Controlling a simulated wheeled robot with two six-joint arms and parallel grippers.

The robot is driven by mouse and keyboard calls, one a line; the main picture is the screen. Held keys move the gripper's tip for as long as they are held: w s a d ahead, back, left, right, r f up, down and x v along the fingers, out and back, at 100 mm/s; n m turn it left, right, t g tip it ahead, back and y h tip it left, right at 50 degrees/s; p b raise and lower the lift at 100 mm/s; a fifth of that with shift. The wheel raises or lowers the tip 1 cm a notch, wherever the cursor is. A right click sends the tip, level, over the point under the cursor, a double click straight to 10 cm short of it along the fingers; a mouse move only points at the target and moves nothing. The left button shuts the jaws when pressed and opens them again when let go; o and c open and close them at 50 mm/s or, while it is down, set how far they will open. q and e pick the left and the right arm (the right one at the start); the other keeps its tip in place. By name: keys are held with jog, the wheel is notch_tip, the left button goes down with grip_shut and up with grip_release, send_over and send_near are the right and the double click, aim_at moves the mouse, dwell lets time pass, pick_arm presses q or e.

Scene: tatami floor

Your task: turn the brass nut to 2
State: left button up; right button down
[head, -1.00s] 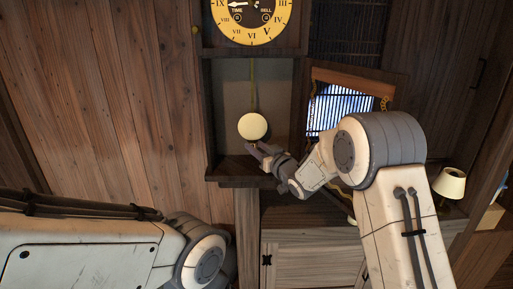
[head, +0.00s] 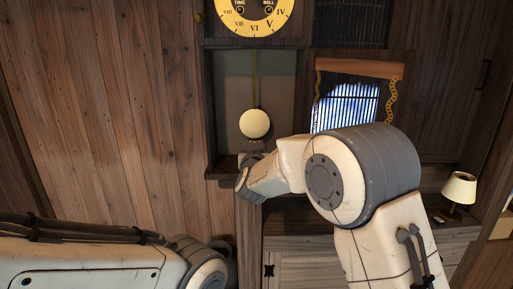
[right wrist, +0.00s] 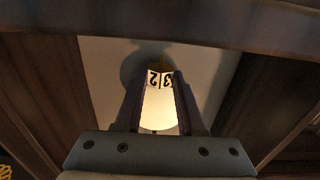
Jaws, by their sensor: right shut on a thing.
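The clock's pendulum bob (head: 255,124), a cream disc, hangs from a thin rod in the open case. In the right wrist view a small band with black figures (right wrist: 158,79) shows between the fingertips, with a 2 and a 3 readable; I take it for the nut. A bright cream surface, probably the bob, fills the space below it there. My right gripper (right wrist: 159,84) is shut on the nut. In the head view my right wrist hides most of the fingers and the nut, just under the bob. My left arm shows at lower left, its gripper out of frame.
The clock dial (head: 252,12) is above the case. The case's wooden side walls and bottom ledge (head: 224,170) are close around my right gripper. A barred window (head: 347,107) is at right, and a lamp (head: 459,188) stands on a shelf at far right.

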jog(key=m+h+p, duration=0.2)
jog(key=h+p, duration=0.1)
jog(key=a+m+h+p, duration=0.1)
jog(key=shift+r+g+h, duration=0.25)
jog(key=shift+g+h, duration=0.15)
jog(key=shift+w+a+f+m+g+h+p, duration=0.1)
jog(key=shift+m+g+h+p, duration=0.25)
jog(key=shift+m+h+p, duration=0.45)
jog(key=shift+w+f+m+g+h+p, duration=0.1)
jog(key=shift+m+g+h+p, duration=0.25)
jog(key=shift+m+h+p, duration=0.45)
jog(key=shift+h, duration=0.3)
jog(key=c, duration=0.5)
grip_release()
jog(key=shift+s, duration=0.1)
